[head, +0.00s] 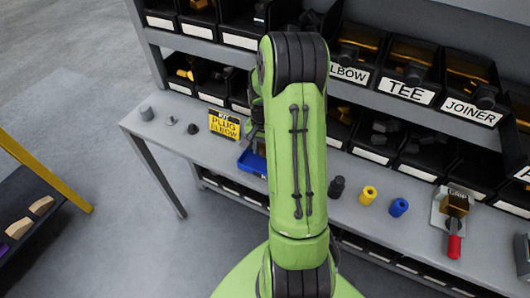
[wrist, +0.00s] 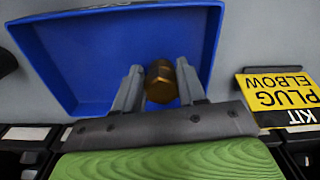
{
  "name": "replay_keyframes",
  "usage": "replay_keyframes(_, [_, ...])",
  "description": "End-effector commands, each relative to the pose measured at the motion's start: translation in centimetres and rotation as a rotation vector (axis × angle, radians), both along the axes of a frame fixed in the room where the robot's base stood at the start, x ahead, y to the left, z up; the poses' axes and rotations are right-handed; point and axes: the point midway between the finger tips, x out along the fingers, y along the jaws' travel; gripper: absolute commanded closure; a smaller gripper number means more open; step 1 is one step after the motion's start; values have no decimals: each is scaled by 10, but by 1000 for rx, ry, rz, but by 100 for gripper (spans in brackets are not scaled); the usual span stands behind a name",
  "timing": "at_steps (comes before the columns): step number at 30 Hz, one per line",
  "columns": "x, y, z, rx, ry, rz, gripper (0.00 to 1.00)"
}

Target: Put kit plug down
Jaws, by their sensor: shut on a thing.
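The kit plug (wrist: 160,82) is a brass-coloured hexagonal piece between the two grey fingers of my gripper (wrist: 160,88) in the wrist view. My gripper is shut on it. The plug and fingertips show over the floor of a blue tray (wrist: 60,60); I cannot tell whether the plug touches it.
A yellow sign (head: 224,125) reading kit, plug, elbow stands beside the tray. Grey parts (head: 147,113) sit on the bench's left end. Right of my arm are a black, a yellow (head: 369,194) and a blue cylinder, then a red-handled device (head: 454,245). Labelled bins line the back.

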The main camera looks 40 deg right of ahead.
Motion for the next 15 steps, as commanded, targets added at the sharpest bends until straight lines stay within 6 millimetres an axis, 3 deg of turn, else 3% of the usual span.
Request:
replay_keyframes(2, [0, 0, -14, 1, 2, 0, 95])
replay_keyframes(12, [0, 0, -17, 0, -1, 1, 95])
replay_keyframes(13, [0, 0, -17, -1, 0, 1, 55])
replay_keyframes(15, [0, 0, -16, -1, 0, 1, 45])
